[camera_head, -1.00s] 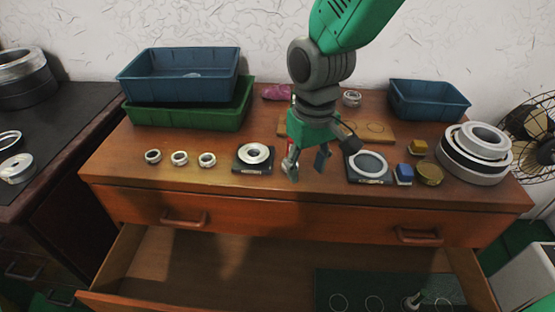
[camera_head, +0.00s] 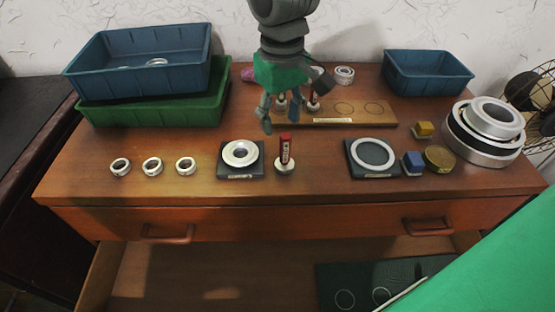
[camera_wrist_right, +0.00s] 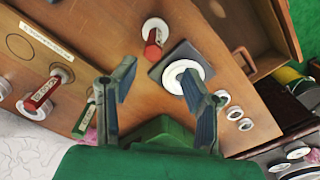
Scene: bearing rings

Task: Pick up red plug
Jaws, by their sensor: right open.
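A red plug (camera_head: 286,150) with a pale round base stands upright on the cabinet top, right of the dark block with a metal ring. It also shows in the right wrist view (camera_wrist_right: 153,42). A second red plug (camera_head: 314,98) stands on the wooden board behind, partly hidden by my gripper; the right wrist view shows it too (camera_wrist_right: 42,95). A green plug (camera_wrist_right: 86,117) is beside it. My right gripper (camera_head: 281,114) is open and empty, above and behind the front red plug, fingers pointing down. My left gripper is not in view.
Several small rings (camera_head: 153,166) lie to the left. Blocks with rings (camera_head: 240,160) (camera_head: 374,158) flank the front plug. Stacked trays (camera_head: 155,100) stand back left, a blue bin (camera_head: 428,75) back right. Large rings (camera_head: 484,135) are at the right. The drawer below is open.

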